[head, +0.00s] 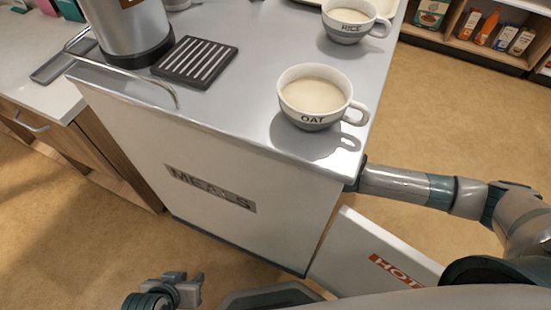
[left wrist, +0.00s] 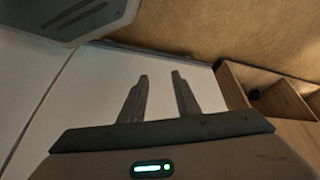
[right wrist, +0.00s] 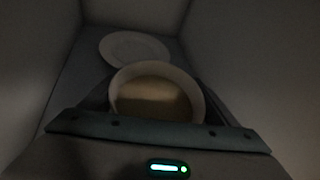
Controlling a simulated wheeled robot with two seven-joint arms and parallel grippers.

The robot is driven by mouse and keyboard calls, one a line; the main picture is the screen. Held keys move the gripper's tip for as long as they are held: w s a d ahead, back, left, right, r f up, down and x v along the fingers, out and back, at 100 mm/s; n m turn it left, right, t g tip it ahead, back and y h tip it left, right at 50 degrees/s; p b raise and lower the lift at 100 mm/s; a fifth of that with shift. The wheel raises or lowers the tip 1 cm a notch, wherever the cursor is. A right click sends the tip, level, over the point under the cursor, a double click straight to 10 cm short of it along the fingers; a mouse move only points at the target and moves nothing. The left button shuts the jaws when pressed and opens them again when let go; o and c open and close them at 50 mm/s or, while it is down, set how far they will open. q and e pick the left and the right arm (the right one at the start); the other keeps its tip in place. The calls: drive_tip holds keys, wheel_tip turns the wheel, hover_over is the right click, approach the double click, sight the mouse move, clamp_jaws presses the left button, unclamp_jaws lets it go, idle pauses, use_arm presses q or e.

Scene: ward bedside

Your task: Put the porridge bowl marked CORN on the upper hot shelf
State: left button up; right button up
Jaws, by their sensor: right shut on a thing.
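A pale bowl (right wrist: 157,92) with light contents shows in the right wrist view inside a dark compartment. My right gripper (right wrist: 152,108) is shut on it; the bowl hides most of the fingers. Its marking is not visible. In the head view my right arm reaches into the right side of the meals cart (head: 130,140), and its gripper is hidden there. A door marked HOT (head: 365,255) stands open below the arm. My left gripper (head: 180,288) is low in front of the cart, open and empty; it also shows in the left wrist view (left wrist: 161,80).
A cup marked OAT (head: 312,97) and a cup marked RICE (head: 350,18) stand on the cart top. A slotted black grate (head: 196,61) and a metal urn (head: 130,25) are at its left. A pale round dish (right wrist: 135,48) lies deeper in the compartment, behind the held bowl.

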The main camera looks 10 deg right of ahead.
drive_tip(key=shift+s+f, duration=0.1)
drive_tip(key=shift+f, duration=0.75)
drive_tip(key=shift+d+f, duration=0.1)
drive_tip(key=shift+f, duration=0.2)
use_arm(q)
drive_tip(key=shift+w+d+r+t+h, duration=0.15)
drive_tip(key=shift+w+d+r+t, duration=0.05)
drive_tip(key=shift+d, duration=0.2)
drive_tip(key=shift+w+d+r+t+h, duration=0.15)
drive_tip(key=shift+d+t, duration=0.05)
drive_tip(key=shift+d, duration=0.15)
drive_tip(key=shift+f, duration=0.1)
use_arm(e)
drive_tip(key=shift+f, duration=0.1)
drive_tip(key=shift+f+b, duration=0.3)
wheel_tip(320, 180, down, 2)
drive_tip(key=shift+f+b, duration=0.1)
drive_tip(key=shift+b, duration=0.25)
drive_tip(key=shift+f, duration=0.5)
use_arm(q)
drive_tip(key=shift+w+d+t+h, duration=0.3)
drive_tip(key=shift+w+d+t, duration=0.1)
drive_tip(key=shift+d, duration=0.3)
use_arm(e)
drive_tip(key=shift+a, duration=0.2)
